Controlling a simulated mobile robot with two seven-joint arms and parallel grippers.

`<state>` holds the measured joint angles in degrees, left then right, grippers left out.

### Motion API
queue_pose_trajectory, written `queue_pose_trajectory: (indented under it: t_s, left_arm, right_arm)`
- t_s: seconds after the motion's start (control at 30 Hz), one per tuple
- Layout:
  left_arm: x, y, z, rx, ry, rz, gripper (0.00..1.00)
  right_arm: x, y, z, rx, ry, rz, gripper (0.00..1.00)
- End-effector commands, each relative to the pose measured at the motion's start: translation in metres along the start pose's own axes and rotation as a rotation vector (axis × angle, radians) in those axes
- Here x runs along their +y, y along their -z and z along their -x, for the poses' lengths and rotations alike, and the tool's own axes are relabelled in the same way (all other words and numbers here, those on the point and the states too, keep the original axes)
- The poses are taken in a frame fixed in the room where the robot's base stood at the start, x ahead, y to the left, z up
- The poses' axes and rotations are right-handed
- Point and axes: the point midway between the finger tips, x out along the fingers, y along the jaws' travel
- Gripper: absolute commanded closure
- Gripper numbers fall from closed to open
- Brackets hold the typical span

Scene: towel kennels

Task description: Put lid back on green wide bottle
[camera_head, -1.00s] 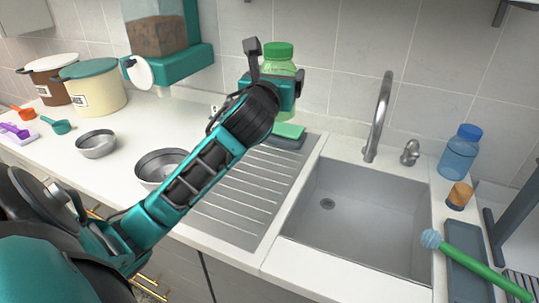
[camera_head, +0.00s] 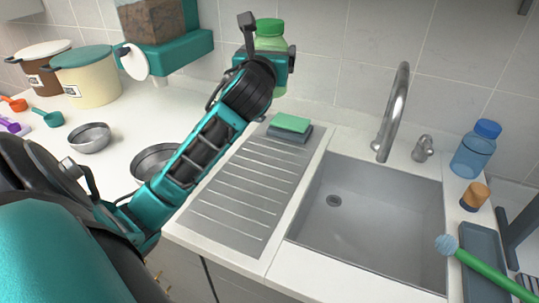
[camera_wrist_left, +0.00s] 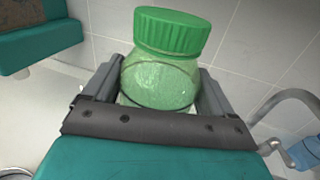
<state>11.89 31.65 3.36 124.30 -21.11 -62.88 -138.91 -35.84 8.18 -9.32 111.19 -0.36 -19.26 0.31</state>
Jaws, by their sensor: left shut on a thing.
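The green wide bottle (camera_head: 272,43) is translucent, with a ribbed green lid (camera_head: 269,25) on its top. My left gripper (camera_head: 268,50) is shut on the bottle's body and holds it up near the tiled wall, at the back left of the drainboard. In the left wrist view the bottle (camera_wrist_left: 158,82) is between the two fingers, and the lid (camera_wrist_left: 172,32) sits over its mouth, leaning slightly with it in the picture. My right gripper is not in view.
A green sponge (camera_head: 290,122) lies at the back of the drainboard (camera_head: 245,185). The sink (camera_head: 370,215) and tap (camera_head: 393,115) are to the right, with a blue bottle (camera_head: 476,150) beyond. A teal dispenser (camera_head: 170,52) and metal bowls (camera_head: 90,138) stand left.

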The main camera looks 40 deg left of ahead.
Motion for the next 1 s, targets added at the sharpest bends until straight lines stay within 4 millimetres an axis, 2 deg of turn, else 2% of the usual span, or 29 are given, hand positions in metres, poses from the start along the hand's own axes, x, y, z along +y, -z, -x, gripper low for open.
queue_pose_trajectory:
  t_s: [0.07,0.27,0.4,0.6,0.73,1.0]
  left_arm:
    - [0.0,0.011,0.0,0.005,0.0,0.001,1.0]
    - [-0.001,0.063,0.001,0.012,-0.001,0.001,1.0]
    - [-0.002,0.104,0.001,0.009,-0.001,0.003,1.0]
    - [-0.002,0.145,0.001,0.004,0.0,0.001,1.0]
    - [-0.002,0.155,0.001,0.002,0.0,0.001,1.0]
    - [-0.002,0.155,0.0,-0.001,0.001,0.0,1.0]
  right_arm:
    - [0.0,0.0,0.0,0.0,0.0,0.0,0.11]
    - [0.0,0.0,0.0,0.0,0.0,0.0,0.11]
    - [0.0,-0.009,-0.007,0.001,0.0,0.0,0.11]
    - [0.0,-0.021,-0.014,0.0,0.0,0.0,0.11]
    - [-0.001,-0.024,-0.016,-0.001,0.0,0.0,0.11]
    - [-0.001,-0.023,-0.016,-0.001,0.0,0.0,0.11]
